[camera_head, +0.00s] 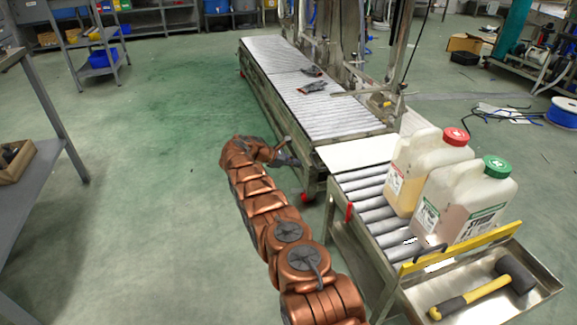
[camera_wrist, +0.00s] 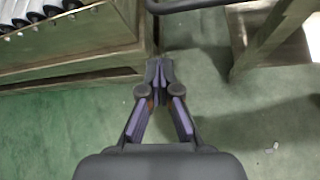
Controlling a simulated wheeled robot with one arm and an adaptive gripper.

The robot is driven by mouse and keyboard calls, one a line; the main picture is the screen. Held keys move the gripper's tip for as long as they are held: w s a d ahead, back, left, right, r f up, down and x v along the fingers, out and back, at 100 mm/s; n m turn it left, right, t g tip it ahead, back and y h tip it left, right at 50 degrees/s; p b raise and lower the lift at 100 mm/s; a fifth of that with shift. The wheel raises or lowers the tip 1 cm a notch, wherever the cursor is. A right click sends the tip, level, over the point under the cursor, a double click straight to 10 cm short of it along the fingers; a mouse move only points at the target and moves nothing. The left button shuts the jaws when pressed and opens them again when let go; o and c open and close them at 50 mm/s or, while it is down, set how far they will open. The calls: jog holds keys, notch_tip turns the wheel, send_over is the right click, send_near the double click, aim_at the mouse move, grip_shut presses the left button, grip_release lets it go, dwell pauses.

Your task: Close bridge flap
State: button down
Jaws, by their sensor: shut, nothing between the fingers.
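The bridge flap (camera_head: 358,153) is a plain pale panel at the gap between the far roller conveyor (camera_head: 290,75) and the near roller conveyor (camera_head: 362,190). It looks roughly flat; I cannot tell whether its far edge rests on the far conveyor. My gripper (camera_head: 296,162) is at the left side of this gap, beside the far conveyor's end and below the flap's level. In the wrist view my gripper (camera_wrist: 159,68) is shut and empty, pointing between the two conveyor frames. A dark curved bar (camera_wrist: 195,4) crosses the top of that view.
A jug with a red cap (camera_head: 432,160) and one with a green cap (camera_head: 465,200) stand on the near conveyor. A tray (camera_head: 545,278) holds a mallet (camera_head: 490,290). A grey bench (camera_head: 45,185) stands at left. Green floor is clear left of my arm.

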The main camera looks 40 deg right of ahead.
jog(key=shift+s+d+r, duration=0.25)
jog(key=shift+d, duration=0.3)
jog(key=shift+s+d+r, duration=0.25)
jog(key=shift+d, duration=0.3)
jog(key=shift+s+d+r, duration=0.25)
jog(key=shift+d, duration=0.3)
jog(key=shift+r, duration=0.1)
jog(key=shift+r, duration=0.2)
